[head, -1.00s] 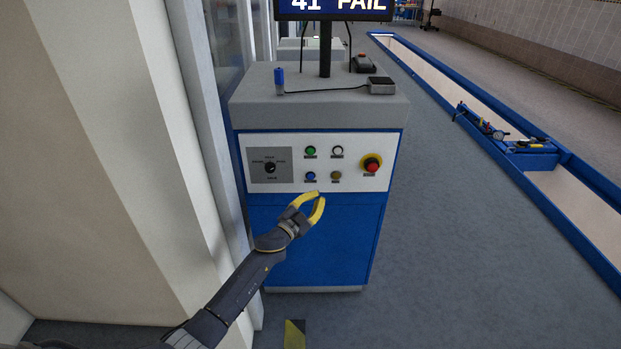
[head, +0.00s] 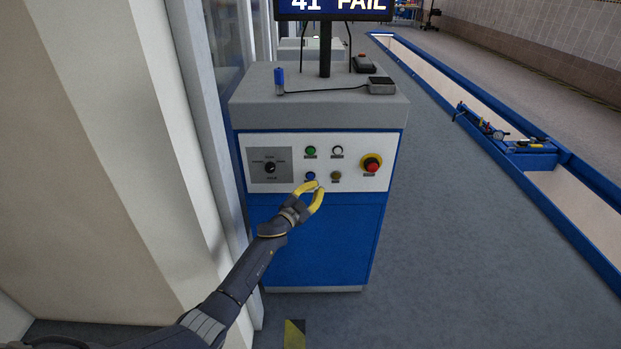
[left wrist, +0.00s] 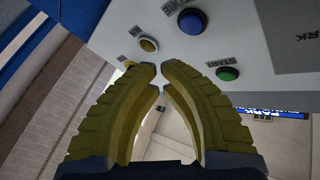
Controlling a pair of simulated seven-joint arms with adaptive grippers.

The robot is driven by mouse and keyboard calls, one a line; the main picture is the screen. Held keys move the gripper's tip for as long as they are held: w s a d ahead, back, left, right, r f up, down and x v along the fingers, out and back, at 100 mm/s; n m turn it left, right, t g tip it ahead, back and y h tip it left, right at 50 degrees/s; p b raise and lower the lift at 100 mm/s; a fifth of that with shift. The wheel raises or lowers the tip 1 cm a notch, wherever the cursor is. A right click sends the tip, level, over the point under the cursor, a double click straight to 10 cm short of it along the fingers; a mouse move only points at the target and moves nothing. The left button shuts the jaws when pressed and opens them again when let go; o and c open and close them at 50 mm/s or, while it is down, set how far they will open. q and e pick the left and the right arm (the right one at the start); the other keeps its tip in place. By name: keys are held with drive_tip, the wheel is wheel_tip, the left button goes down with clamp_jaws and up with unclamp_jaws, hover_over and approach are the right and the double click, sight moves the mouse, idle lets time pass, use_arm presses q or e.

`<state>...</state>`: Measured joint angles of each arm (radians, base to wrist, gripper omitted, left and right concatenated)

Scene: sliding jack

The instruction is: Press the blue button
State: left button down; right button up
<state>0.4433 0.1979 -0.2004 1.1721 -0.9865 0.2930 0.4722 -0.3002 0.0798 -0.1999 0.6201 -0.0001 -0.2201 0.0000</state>
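The blue button (head: 310,175) is on the lower row of the white panel on the console's front. It shows as a round dome in the left wrist view (left wrist: 192,21), with nothing touching it there. My left gripper (head: 319,185) has curved yellow fingers whose tips nearly meet, with nothing between them. Its tips are just below and right of the blue button in the head view. In the left wrist view the fingertips (left wrist: 160,68) show below the blue button, apart from it. My right gripper is not in view.
Around the blue button are a green button (head: 310,150), a white button (head: 337,150), a yellow button (head: 336,176), a red emergency knob (head: 371,163) and a rotary switch (head: 270,167). A wall (head: 110,130) stands close on the left.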

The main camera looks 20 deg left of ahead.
sight(321, 174)
use_arm(q)
drive_tip(key=shift+w+a, duration=0.3)
drive_tip(key=shift+w, duration=0.6)
drive_tip(key=shift+w+a, duration=0.25)
drive_tip(key=shift+w, duration=0.6)
drive_tip(key=c, duration=2.1)
unclamp_jaws()
clamp_jaws()
drive_tip(key=shift+w+a, duration=0.3)
drive_tip(key=shift+w, duration=0.5)
drive_tip(key=shift+s, duration=0.2)
drive_tip(key=shift+s+d, duration=0.25)
drive_tip(key=shift+s, duration=0.35)
